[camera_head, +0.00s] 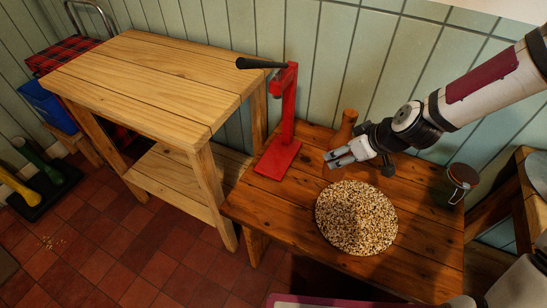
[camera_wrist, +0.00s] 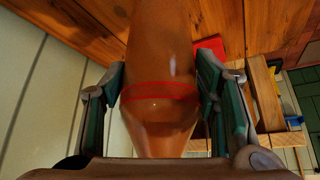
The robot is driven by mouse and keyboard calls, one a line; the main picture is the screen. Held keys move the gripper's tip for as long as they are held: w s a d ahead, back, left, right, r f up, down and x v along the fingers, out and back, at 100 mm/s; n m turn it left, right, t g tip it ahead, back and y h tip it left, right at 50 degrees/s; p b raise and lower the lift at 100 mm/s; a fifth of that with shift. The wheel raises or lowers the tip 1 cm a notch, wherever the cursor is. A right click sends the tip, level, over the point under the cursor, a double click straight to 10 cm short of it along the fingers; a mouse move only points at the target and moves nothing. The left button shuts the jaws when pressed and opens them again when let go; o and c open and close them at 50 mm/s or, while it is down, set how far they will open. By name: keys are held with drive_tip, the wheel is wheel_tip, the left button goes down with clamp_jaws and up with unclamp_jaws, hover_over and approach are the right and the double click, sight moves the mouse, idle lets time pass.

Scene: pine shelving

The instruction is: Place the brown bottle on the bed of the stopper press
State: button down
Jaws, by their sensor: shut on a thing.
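The brown bottle (camera_head: 342,134) is upright at my gripper (camera_head: 338,158), to the right of the press in the head view. In the wrist view the bottle (camera_wrist: 160,45) sits between both fingers, with a red band around it. My gripper is shut on it. Fingers cover its middle in the head view, and I cannot tell whether its base touches the table. The red stopper press (camera_head: 287,112) stands to the left, with a black lever (camera_head: 260,63) at its top. Its flat red bed (camera_head: 278,160) is empty. A red part (camera_wrist: 210,44) shows in the wrist view.
A round speckled mat (camera_head: 356,218) lies in front of the gripper on the dark wooden table (camera_head: 260,205). A pale pine shelving unit (camera_head: 150,75) stands left of the press. The wall is close behind.

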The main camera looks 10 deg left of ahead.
drive_tip(key=shift+s+a+f+n+g+y, duration=0.1)
drive_tip(key=shift+a+f+n+g+y, duration=0.4)
drive_tip(key=shift+f+n, duration=0.5)
drive_tip(key=shift+s+a+f+n+g+b, duration=0.15)
drive_tip(key=shift+a+f+n+g+b, duration=0.2)
drive_tip(key=shift+f+n, duration=0.4)
drive_tip(key=w+a+b, duration=0.1)
drive_tip(key=w+a, duration=0.3)
drive_tip(key=a, duration=0.3)
drive_tip(key=w+a+f+b, duration=0.1)
drive_tip(key=w+a, duration=0.4)
drive_tip(key=a, duration=0.3)
drive_tip(key=shift+a, duration=0.3)
drive_tip(key=shift+f, duration=0.15)
drive_tip(key=c, duration=0.6)
unclamp_jaws()
drive_tip(key=shift+s+f, duration=0.1)
